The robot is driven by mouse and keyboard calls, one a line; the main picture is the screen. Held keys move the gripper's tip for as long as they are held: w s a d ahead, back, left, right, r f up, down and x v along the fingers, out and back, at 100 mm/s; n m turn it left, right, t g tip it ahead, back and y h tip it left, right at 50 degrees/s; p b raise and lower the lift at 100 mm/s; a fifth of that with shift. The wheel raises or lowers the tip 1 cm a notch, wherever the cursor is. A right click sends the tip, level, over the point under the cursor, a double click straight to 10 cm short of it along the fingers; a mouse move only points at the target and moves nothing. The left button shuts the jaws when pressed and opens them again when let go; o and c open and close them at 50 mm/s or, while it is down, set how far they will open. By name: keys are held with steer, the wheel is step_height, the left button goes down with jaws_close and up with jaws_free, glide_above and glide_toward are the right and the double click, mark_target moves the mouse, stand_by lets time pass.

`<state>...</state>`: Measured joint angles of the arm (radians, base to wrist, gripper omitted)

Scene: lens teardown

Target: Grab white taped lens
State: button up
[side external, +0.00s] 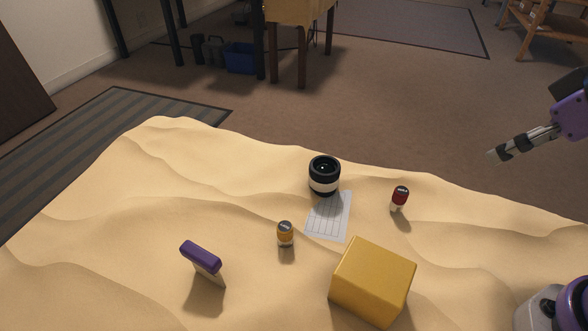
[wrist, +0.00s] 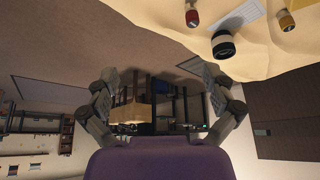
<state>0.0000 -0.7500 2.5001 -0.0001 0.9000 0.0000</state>
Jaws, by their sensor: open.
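The white taped lens (side external: 324,176) is a black cylinder with a white band around its lower part. It stands upright on the sandy, rippled surface in the side external view, at the far end of a lined paper sheet (side external: 329,216). It also shows near the top of the wrist view (wrist: 223,45). My gripper (side external: 493,154) is at the right edge of the side external view, raised and well to the right of the lens. In the wrist view my gripper (wrist: 159,78) has its two fingers spread wide with nothing between them.
A red-topped small bottle (side external: 400,198) stands right of the lens. A yellow small bottle (side external: 285,234), a purple-topped block (side external: 203,262) and a large yellow box (side external: 372,281) are nearer the camera. The sandy surface (side external: 120,220) is bare on the left.

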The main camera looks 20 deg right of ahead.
steer(key=n+g, duration=0.2)
steer(key=g, duration=0.2)
glide_above(326, 165)
steer(key=s+d, duration=0.2)
step_height(326, 165, down, 4)
steer(key=f, duration=0.3)
steer(key=w+a+f, duration=0.1)
steer(key=f, duration=0.1)
steer(key=shift+w+f, duration=0.1)
steer(key=shift+f, duration=0.15)
steer(key=f, duration=0.3)
steer(key=w+a+f, duration=0.1)
steer(key=f, duration=0.1)
steer(key=shift+f, duration=0.25)
steer(key=c, duration=1.4)
